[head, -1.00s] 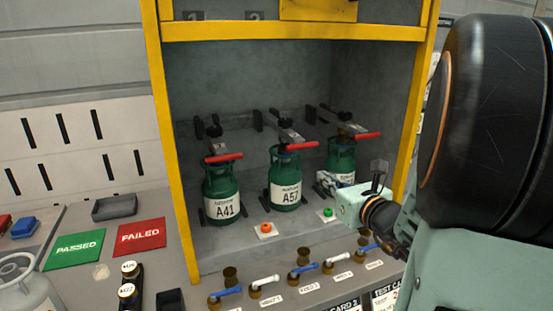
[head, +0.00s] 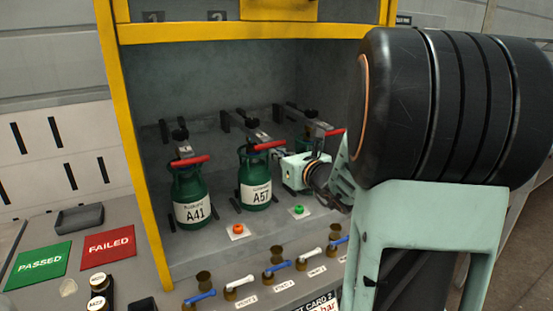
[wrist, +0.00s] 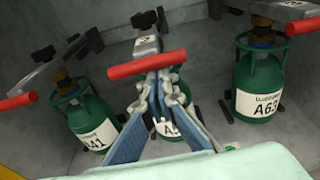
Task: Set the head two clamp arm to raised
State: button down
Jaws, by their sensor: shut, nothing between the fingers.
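The head two clamp arm is the middle one, with a red handle (head: 269,145) lying out over the green cylinder A57 (head: 255,190). In the wrist view its red handle (wrist: 147,64) runs across the picture, on a grey metal arm (wrist: 146,44). My gripper (head: 279,154) reaches in from the right, close to that handle. In the wrist view my gripper's fingers (wrist: 155,85) meet at the tips, empty, just below the handle. I cannot tell whether they touch it. The fingers partly hide cylinder A57 in the wrist view.
Cylinder A41 (head: 190,195) stands left under its own red-handled clamp (head: 191,161). Cylinder A63 (wrist: 258,88) stands right with another red handle (wrist: 293,25). The yellow frame (head: 128,150) borders the bay. Orange (head: 238,229) and green (head: 299,209) buttons and several valve levers lie in front.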

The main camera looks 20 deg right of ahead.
dwell(0.3)
jog(key=w+r+g+p, duration=0.1)
jog(key=r+p, duration=0.7)
jog(key=p, duration=0.2)
jog(key=w+r+g+p, duration=0.2)
jog(key=r+p, duration=0.6)
jog(key=p, duration=0.2)
jog(key=shift+w+r+p, duration=0.25)
jog(key=shift+w+p, duration=0.05)
jog(key=shift+p, duration=0.1)
jog(key=shift+f, duration=0.15)
jog(key=f+b, duration=0.2)
jog(key=s+f+b, duration=0.1)
jog(key=shift+f+b, duration=0.4)
jog(key=s+r+p, duration=0.1)
jog(key=s+r, duration=0.5)
jog(key=s, duration=0.2)
jog(key=shift+r, duration=0.3)
